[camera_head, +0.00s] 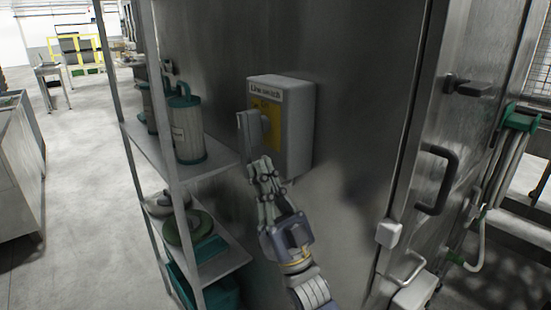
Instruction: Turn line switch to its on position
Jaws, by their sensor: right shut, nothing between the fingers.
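The line switch (297,128) is a light grey box on the metal wall, with a "Line switch" label along its top and a yellow plate on its front. Its grey handle (247,133) sticks out from the front and stands roughly upright. My right gripper (262,168) is just below the handle, its fingers shut and empty, pointing up at the switch. Whether the fingertips touch the handle I cannot tell. The gripper hides the lower front part of the box. My left gripper is not in view.
A metal shelf rack (215,164) stands close on the left, holding a green-lidded canister (188,130) and a green coil (187,228). A steel door with a black handle (437,180) is on the right. Open floor (85,200) lies at the far left.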

